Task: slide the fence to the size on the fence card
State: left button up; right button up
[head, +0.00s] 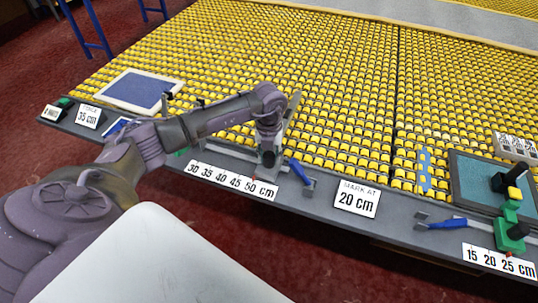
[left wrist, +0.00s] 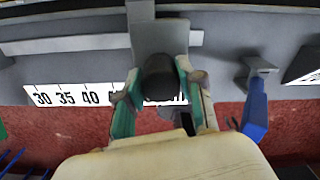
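The fence (head: 292,118) is a grey bar across the yellow roller table, with a carriage and a dark knob at the front edge. My left gripper (head: 268,158) is over that knob; in the left wrist view its two teal-padded fingers (left wrist: 160,80) stand on both sides of the dark knob (left wrist: 158,75) and appear to press on it. The fence scale (head: 215,178) reads 30 to 50 cm, and a red pointer (head: 254,180) is near the 50 end. The fence card (head: 89,116) at left reads 35 cm; its small heading is blurred. My right gripper is not in view.
A blue-handled lever (head: 298,171) is just right of the carriage. A card reading 20 cm (head: 357,198) and a second scale (head: 498,261) with a green stop (head: 510,231) are farther right. A white-framed blue panel (head: 136,91) lies at left on the rollers.

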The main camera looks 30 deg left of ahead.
pick_arm(q)
grip_shut()
jog(key=shift+a, duration=0.15)
jog(key=s+a+b, duration=0.1)
jog(key=a, duration=0.3)
jog(key=s+a+b, duration=0.1)
jog(key=a, duration=0.3)
jog(key=s+a+b, duration=0.1)
jog(key=a, duration=0.3)
jog(key=shift+a, duration=0.4)
jog(key=shift+s+a, duration=0.25)
jog(key=shift+a, duration=0.6)
jog(key=shift+r, duration=0.1)
jog(key=o, duration=0.8)
grip_release()
jog(key=shift+d, duration=0.1)
